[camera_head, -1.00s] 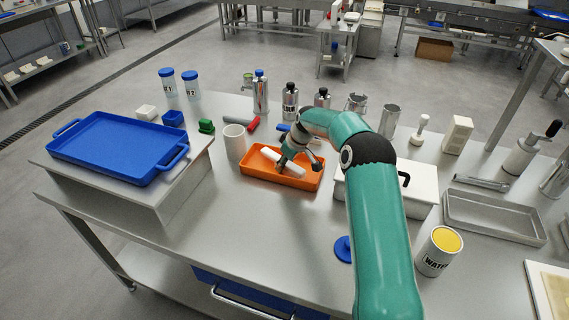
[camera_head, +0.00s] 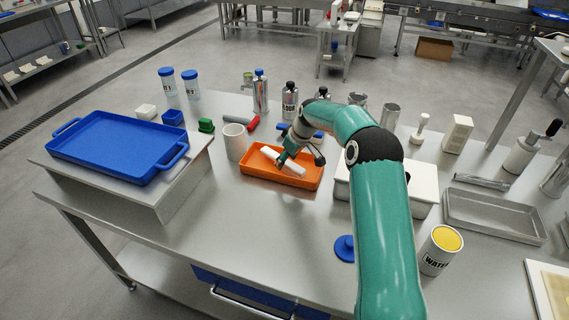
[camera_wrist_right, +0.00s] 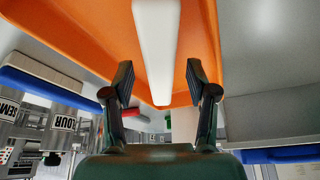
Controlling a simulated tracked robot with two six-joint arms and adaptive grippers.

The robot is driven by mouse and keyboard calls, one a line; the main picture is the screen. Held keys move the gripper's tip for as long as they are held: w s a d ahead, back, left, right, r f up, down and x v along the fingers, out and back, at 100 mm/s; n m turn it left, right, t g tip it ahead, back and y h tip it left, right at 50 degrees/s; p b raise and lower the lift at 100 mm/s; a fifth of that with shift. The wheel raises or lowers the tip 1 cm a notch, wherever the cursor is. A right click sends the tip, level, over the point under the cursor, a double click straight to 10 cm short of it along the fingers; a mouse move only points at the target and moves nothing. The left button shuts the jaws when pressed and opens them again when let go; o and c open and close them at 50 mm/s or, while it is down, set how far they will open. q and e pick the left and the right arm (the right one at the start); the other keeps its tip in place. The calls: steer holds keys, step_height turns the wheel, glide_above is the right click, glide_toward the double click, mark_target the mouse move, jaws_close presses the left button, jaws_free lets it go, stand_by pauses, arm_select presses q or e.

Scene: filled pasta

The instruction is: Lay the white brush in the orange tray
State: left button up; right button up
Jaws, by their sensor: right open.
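The orange tray (camera_head: 254,176) stands on the metal table, left of my right arm in the head view; its orange surface also fills the top of the right wrist view (camera_wrist_right: 85,30). The white brush (camera_head: 268,157) lies in the tray, partly hidden by my gripper in the head view. In the right wrist view the white brush (camera_wrist_right: 157,45) runs lengthwise between the spread fingers, with a visible gap on each side. My right gripper (camera_wrist_right: 160,82) is open over the tray. My left gripper is not in view.
A white cup (camera_head: 235,142) stands just left of the tray. A white box (camera_head: 424,190) is to its right, partly behind my arm. A blue tray (camera_head: 115,147) sits on a raised stand at left. The table in front of the orange tray is clear.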

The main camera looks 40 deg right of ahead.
steer(key=v, duration=1)
steer(key=shift+b, duration=0.3)
